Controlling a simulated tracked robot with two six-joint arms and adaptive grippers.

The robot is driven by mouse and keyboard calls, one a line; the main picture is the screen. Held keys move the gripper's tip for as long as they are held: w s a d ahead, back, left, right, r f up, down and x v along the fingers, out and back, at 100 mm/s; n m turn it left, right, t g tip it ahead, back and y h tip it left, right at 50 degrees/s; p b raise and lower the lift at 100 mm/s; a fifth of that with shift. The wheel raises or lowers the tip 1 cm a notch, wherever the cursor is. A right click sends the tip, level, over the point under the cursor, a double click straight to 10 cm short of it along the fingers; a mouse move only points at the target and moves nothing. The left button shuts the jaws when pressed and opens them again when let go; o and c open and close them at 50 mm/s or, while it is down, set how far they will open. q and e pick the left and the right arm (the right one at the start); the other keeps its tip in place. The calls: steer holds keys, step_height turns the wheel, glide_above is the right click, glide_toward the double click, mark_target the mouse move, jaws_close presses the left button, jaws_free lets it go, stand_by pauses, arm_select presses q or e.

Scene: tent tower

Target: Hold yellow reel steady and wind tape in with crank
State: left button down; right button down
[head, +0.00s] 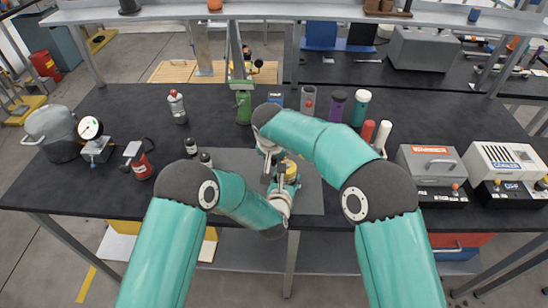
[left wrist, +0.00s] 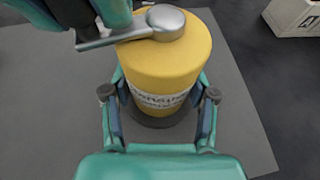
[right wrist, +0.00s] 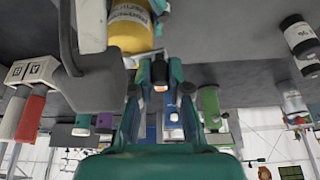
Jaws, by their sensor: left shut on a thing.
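The yellow reel (head: 291,168) stands upright on the grey mat (head: 312,196) near the table's front edge. In the left wrist view the reel (left wrist: 165,70) has a white printed label and a grey crank (left wrist: 165,22) on top. My left gripper (left wrist: 159,95) is shut around the reel's body, one finger on each side. My right gripper (right wrist: 160,75) is at the outer end of the crank, beside the reel's top. Its fingertips are close together around that end, but their grip is unclear. No tape shows; the reel's far side is hidden.
A pressure gauge (head: 92,130) and pot are farther left.

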steer(key=shift+w, duration=0.1)
stand_by(0.3)
steer(key=shift+w+d+m+g+h, duration=0.15)
steer(key=shift+w+m+h, duration=0.2)
steer(key=shift+m, duration=0.7)
steer(key=shift+w+a+m+g+h, duration=0.1)
steer(key=shift+w+m+h, duration=0.25)
steer(key=shift+m, duration=0.65)
steer(key=shift+w+d+m+g+h, duration=0.15)
steer(key=shift+w+m+h, duration=0.2)
steer(key=shift+m, duration=0.7)
steer(key=shift+s+a, duration=0.1)
steer(key=c, duration=1.1)
jaws_free()
steer(key=shift+r, duration=0.1)
steer(key=shift+v, duration=3.65)
